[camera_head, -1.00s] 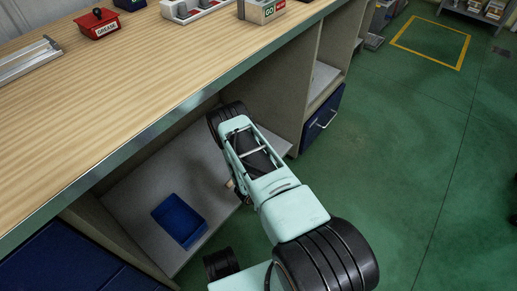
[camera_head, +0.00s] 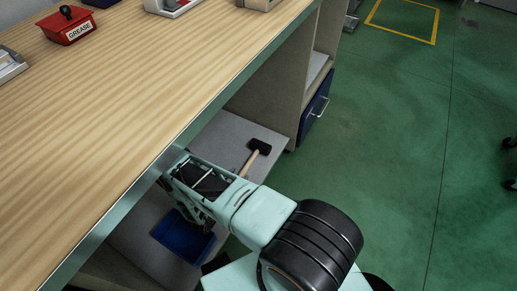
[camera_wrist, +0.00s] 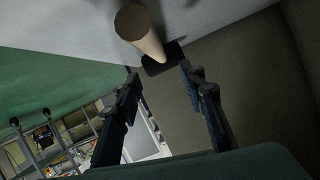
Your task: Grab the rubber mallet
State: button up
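The rubber mallet lies on the grey lower shelf under the workbench, with its black head (camera_head: 261,146) toward the shelf's right end. Its light wooden handle (camera_head: 249,163) points toward my arm, which hides the handle's near end. In the wrist view the wooden handle (camera_wrist: 140,32) shows end-on at the top, with the dark head (camera_wrist: 162,60) beyond it. My gripper (camera_wrist: 160,73) is open, its two fingers apart with nothing held between them. The handle appears off to one side of the fingers, and I cannot tell the exact gap.
A blue bin (camera_head: 183,238) sits on the same shelf, left of the mallet. The wooden worktop (camera_head: 150,90) overhangs the shelf with a metal front edge. A red grease box (camera_head: 68,25) stands on top.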

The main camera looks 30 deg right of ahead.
aim_at(245, 169)
jog(key=x, duration=0.3)
jog(key=shift+w+d+f+b, duration=0.15)
jog(key=shift+f+b, duration=0.1)
jog(key=shift+b, duration=0.15)
jog(key=b+x, duration=0.1)
jog(key=x, duration=0.1)
jog(key=b+x, duration=0.1)
jog(key=x, duration=0.2)
jog(key=shift+f, duration=0.35)
grip_shut()
jog(key=shift+r, duration=0.1)
